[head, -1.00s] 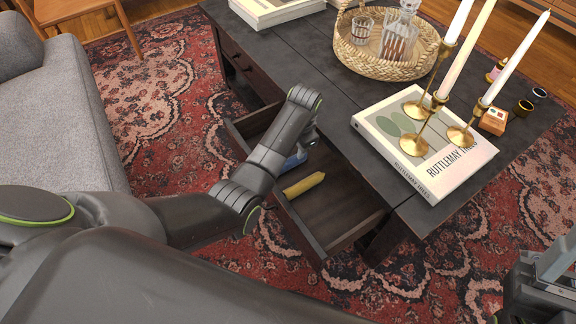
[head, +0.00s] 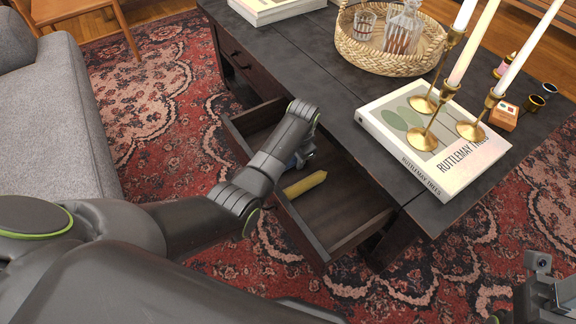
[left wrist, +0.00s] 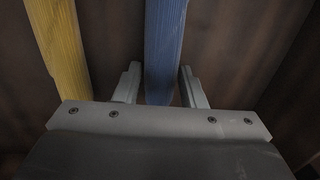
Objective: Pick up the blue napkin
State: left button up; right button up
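My left gripper (left wrist: 160,75) is down at the drawer. Its two fingers are open, one on each side of the napkin, with narrow gaps between. Part of my right arm's end (head: 541,268) shows at the lower right of the head view; its fingers are not clear.
The dark table (head: 310,60) above bears a book (head: 470,165), brass candlesticks (head: 422,138) and a wicker tray (head: 385,62). A grey sofa (head: 60,110) stands at the left.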

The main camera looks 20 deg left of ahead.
pick_arm(q)
jog(key=shift+c, duration=0.3)
jog(key=c, duration=0.6)
jog(key=shift+o, duration=0.2)
jog(key=shift+r, duration=0.15)
